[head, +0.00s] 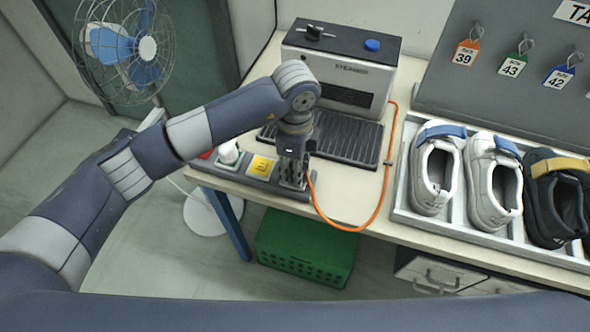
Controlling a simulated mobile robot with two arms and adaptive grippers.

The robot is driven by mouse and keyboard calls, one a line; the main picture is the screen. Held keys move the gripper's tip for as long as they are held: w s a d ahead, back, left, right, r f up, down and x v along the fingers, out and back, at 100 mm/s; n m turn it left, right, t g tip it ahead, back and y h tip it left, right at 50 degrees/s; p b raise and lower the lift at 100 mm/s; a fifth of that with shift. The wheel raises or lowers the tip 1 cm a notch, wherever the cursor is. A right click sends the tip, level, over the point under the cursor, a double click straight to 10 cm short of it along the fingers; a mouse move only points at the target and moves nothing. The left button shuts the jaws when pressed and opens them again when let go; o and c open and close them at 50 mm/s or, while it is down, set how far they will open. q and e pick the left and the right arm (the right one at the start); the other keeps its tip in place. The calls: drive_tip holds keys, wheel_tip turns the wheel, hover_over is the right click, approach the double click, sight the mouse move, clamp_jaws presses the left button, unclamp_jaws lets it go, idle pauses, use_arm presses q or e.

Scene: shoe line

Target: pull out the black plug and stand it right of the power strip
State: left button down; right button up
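The grey power strip (230,174) lies along the table's left front edge. A white plug (229,153) and a yellow plug (262,165) sit on it, with a red part (207,154) at its left end. My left gripper (293,180) points down over the strip's right end. Its fingers cover that end, so I cannot make out the black plug or whether the fingers are shut on it. An orange cable (352,229) runs from beside the gripper, loops over the table's front edge and rises to the steamer. My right gripper is out of view.
The steamer (338,70) and its dark ribbed tray (345,138) stand behind the strip. The shoe tray (403,205) with several shoes is at the right. Bare table (365,196) lies between strip and shoe tray, crossed by the cable. A green crate (305,262) is below.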

use_arm(q)
drive_tip(key=shift+r+p, duration=1.95)
drive_tip(key=shift+r, duration=1.05)
